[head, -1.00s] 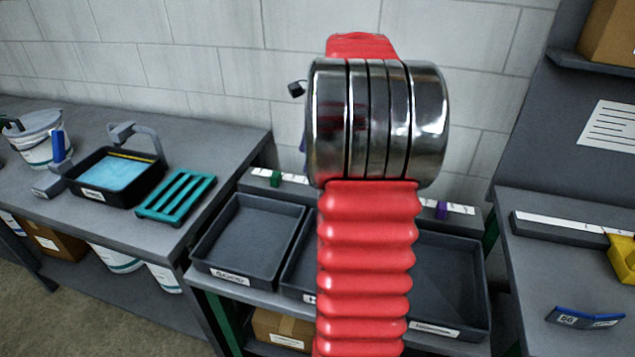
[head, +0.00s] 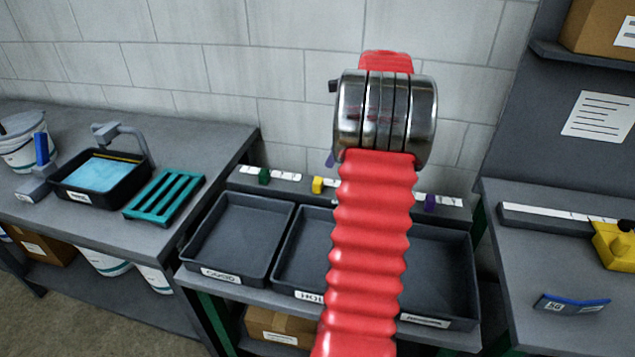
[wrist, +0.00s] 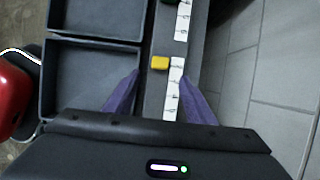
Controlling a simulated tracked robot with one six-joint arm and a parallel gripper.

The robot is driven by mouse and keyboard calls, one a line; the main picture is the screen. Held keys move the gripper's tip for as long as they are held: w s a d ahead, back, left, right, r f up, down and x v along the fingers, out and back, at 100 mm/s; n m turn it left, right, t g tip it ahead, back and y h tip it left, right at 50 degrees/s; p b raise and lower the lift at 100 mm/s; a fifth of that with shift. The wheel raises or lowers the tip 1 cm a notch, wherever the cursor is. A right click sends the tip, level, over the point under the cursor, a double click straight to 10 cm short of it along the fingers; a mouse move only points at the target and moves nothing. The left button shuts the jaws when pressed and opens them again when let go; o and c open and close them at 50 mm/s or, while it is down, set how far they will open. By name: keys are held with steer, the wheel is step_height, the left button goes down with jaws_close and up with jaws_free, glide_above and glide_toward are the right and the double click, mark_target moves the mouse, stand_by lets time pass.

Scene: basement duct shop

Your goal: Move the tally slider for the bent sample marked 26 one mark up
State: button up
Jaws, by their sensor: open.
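A dark rail (head: 349,190) with white marked scales runs behind the trays. It carries a green slider (head: 264,175), a yellow slider (head: 318,184) and a purple slider (head: 430,203). In the wrist view my gripper (wrist: 160,76) is open, with purple fingers on either side of the rail. The yellow slider (wrist: 160,62) lies just beyond and between the fingertips, beside its white scale (wrist: 173,92); contact cannot be told. The green slider (wrist: 170,2) is at the top edge. A blue bent sample (head: 572,303) lies on the right bench; its tag's number is hard to read.
Three dark trays stand before the rail: left (head: 227,272), middle (head: 283,268) and right (head: 463,310), each empty where visible. My arm hides part of the middle and right ones. The right bench (head: 530,265) holds a yellow tool (head: 617,247). A block wall (head: 290,60) rises behind.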

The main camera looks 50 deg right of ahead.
mark_target(318, 180)
steer(key=x, duration=1.3)
steer(key=shift+c, duration=0.5)
jaws_close()
